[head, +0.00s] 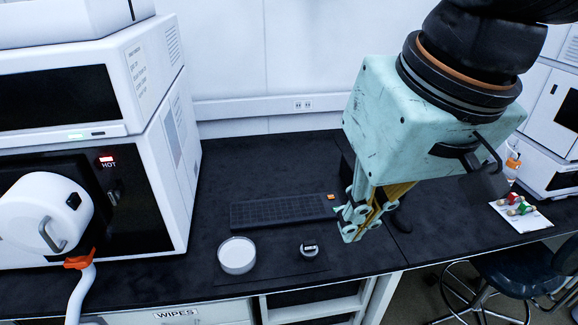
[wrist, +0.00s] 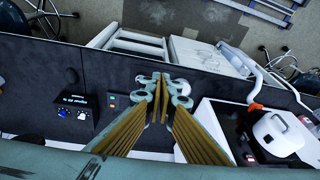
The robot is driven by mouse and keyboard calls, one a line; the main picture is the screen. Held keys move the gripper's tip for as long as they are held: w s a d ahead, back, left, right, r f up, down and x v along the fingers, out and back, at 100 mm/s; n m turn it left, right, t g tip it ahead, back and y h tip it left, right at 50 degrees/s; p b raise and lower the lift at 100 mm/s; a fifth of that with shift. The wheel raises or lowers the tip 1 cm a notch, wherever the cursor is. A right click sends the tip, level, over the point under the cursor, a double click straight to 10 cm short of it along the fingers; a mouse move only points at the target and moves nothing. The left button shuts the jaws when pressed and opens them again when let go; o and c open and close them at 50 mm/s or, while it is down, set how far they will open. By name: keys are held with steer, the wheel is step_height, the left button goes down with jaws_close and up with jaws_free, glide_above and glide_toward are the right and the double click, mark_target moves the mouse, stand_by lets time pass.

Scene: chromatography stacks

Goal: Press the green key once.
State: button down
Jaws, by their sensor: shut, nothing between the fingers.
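My gripper (head: 352,218) is shut and empty, with its fingers pointing down over the bench near the keyboard's right end in the head view. It also shows in the wrist view (wrist: 163,86), where it covers part of the bench. The dark keyboard (head: 275,211) lies flat on the black bench, with an orange key (head: 331,196) at its right end. In the wrist view a small orange spot (wrist: 112,97) shows left of the fingers, with a tiny, possibly greenish spot beside it. I cannot clearly make out a green key in the head view.
A white round dish (head: 237,255) and a small dark round item (head: 309,249) lie in front of the keyboard. A white instrument (head: 155,130) stands at left. A dark box with a blue knob (wrist: 64,113) shows in the wrist view. The bench behind the keyboard is clear.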

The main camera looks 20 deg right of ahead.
steer(key=w+a+f+m+g+y, duration=0.1)
steer(key=w+a+f+m+y, duration=0.1)
steer(key=w, duration=0.5)
steer(key=w+a+f+m+y, duration=0.2)
steer(key=w, duration=0.4)
steer(key=w+d+f+m+t+y, duration=0.1)
steer(key=w+d+f+m, duration=0.15)
steer(key=w, duration=0.45)
steer(key=w+d+f+m+y, duration=0.1)
steer(key=w+d+f+m, duration=0.15)
steer(key=w, duration=0.45)
steer(key=m+t+h+p, duration=0.15)
steer(key=m+t, duration=0.25)
steer(key=m, duration=0.7)
glide_above(337, 210)
step_height(337, 210, down, 21)
steer(key=shift+f, duration=0.25)
steer(key=shift+f+b, duration=0.9)
steer(key=shift+f, duration=2)
steer(key=shift+f+b, duration=1.3)
steer(key=shift+b, duration=0.2)
